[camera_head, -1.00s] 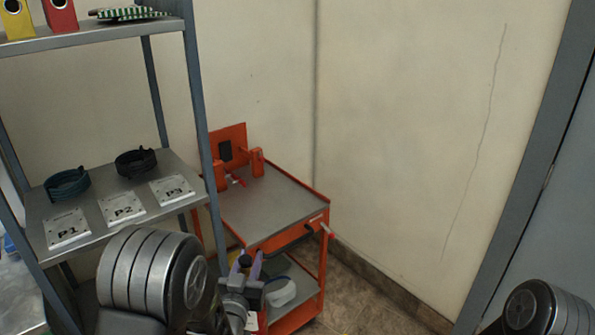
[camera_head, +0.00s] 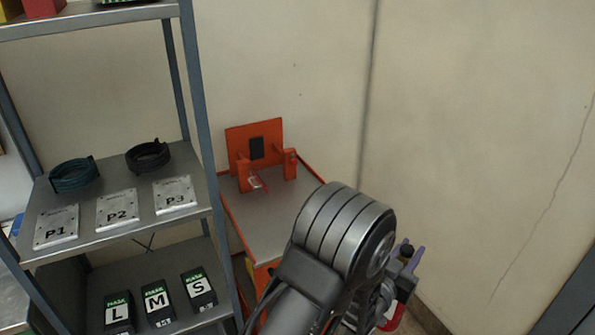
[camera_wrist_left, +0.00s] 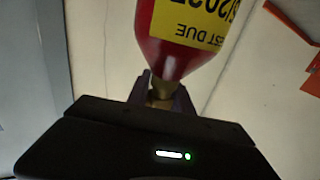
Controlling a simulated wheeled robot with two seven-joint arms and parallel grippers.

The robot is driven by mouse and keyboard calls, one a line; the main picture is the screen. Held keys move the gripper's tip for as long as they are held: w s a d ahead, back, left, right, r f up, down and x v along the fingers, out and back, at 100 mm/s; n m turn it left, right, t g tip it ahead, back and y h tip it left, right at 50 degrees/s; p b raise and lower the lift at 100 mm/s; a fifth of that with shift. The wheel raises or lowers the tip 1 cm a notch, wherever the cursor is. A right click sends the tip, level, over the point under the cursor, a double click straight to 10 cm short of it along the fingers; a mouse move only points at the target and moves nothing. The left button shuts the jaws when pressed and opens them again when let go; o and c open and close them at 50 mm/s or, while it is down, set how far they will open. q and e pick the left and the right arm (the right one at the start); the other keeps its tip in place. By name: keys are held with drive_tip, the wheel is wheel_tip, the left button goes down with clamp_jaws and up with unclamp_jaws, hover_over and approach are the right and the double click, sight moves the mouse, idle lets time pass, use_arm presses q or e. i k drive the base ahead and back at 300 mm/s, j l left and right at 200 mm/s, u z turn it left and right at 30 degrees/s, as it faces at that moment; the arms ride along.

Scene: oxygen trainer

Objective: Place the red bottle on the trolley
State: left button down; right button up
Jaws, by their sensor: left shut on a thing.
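The red bottle, with a yellow label, fills the top middle of the left wrist view (camera_wrist_left: 178,50). Its brass neck sits between the fingers of my left gripper (camera_wrist_left: 160,95), which is shut on it. In the head view my left gripper (camera_head: 408,257) is right of the trolley, partly behind my arm. A small red and white part of the bottle (camera_head: 393,318) shows below it. The orange trolley (camera_head: 262,220) has a grey top with an upright orange bracket (camera_head: 255,150) at its back. My arm hides the trolley's right and front parts. My right gripper is not in view.
A metal shelf (camera_head: 130,235) stands left of the trolley. It holds plates P1, P2 and P3, two dark rings, and boxes marked L, M and S lower down. A wall is behind and to the right. The visible trolley top in front of the bracket is clear.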

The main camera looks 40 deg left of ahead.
sight(262, 176)
drive_tip(key=i+u, duration=0.25)
drive_tip(key=i, duration=0.3)
drive_tip(key=i+l+u, duration=0.25)
drive_tip(key=i, duration=0.35)
drive_tip(key=i+l+u, duration=0.1)
drive_tip(key=i+u, duration=0.15)
drive_tip(key=i+l+u, duration=0.25)
drive_tip(key=i, duration=0.15)
